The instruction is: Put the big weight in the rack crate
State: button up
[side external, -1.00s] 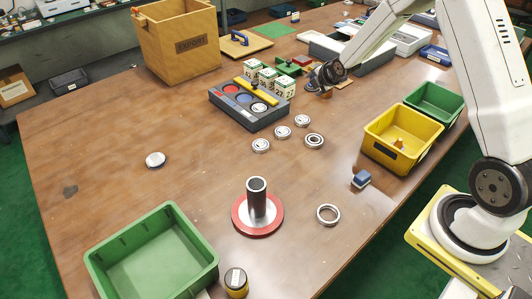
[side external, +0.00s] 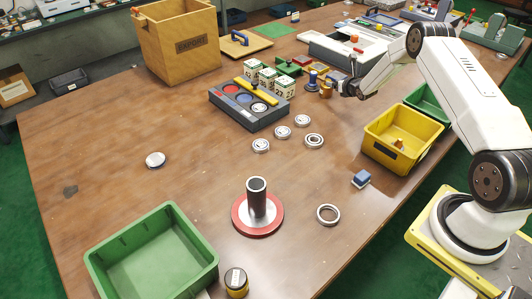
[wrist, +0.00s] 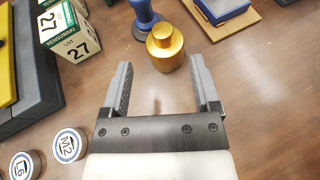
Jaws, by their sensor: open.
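A brass-coloured weight (wrist: 166,48) with a knob on top stands upright on the table, and it also shows in the side view (side external: 326,89). My gripper (wrist: 159,72) is open and empty. The weight is just beyond the fingertips in the wrist view, a little right of the middle between them. In the side view my gripper (side external: 346,88) is right of the weight, low over the table. A wooden crate (side external: 182,50) with a dark label stands at the back left. I cannot tell for certain whether it is the rack crate.
A blue-handled stamp (wrist: 143,14) stands close beside the weight. Lot boxes (wrist: 66,30) are to its left in the wrist view. A grey tray (side external: 250,108), several bearing rings and a yellow bin (side external: 398,138) are nearby. The table's left side is mostly clear.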

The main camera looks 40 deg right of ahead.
aim_at(328, 80)
jog(key=shift+d, duration=0.15)
jog(key=shift+f, duration=0.1)
jog(key=shift+x, duration=1.25)
jog(key=shift+w, duration=0.15)
jog(key=shift+x, duration=2.45)
jog(key=shift+d, duration=0.1)
grip_shut()
